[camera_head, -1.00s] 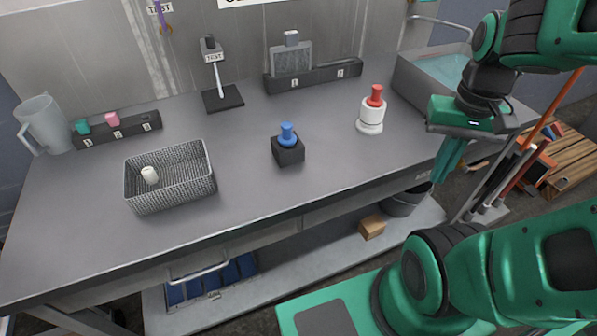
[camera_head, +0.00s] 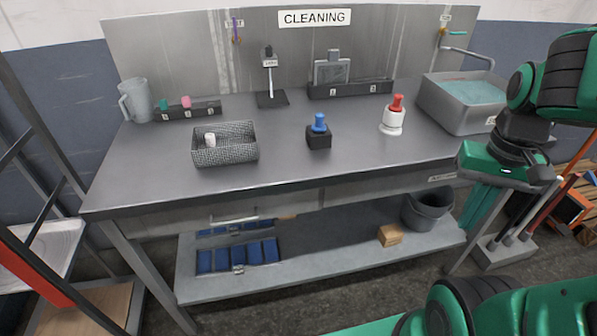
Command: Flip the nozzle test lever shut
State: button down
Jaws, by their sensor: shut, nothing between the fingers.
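No part is clearly readable as the nozzle test lever. A purple lever-like piece (camera_head: 236,33) hangs at the left of the steel backboard below a small tag. A yellow piece (camera_head: 442,38) with a teal handle (camera_head: 457,33) is at the backboard's right, under another tag. Both are too small to tell open from shut. A tagged post stand (camera_head: 269,78) stands at the back of the bench. My gripper (camera_head: 478,218) is shut and empty, pointing down at the bench's right end, far from these pieces.
On the bench (camera_head: 280,165) are a wire basket (camera_head: 225,155) with a white piece, a blue-topped black block (camera_head: 319,138), a red-topped white piece (camera_head: 392,122), a jug (camera_head: 136,100) and low racks. A water basin (camera_head: 460,108) stands at right. A shelf frame (camera_head: 40,180) is at far left.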

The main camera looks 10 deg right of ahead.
aim_at(236, 42)
jog(key=u, duration=0.35)
jog(key=k, duration=0.35)
jog(key=u, duration=0.95)
jog(key=k, duration=1)
jog(key=u, duration=0.8)
jog(key=i, duration=0.9)
jog(key=z, duration=0.75)
jog(key=i, duration=1)
jog(key=z, duration=1.1)
jog(key=i, duration=0.45)
jog(key=z, duration=0.25)
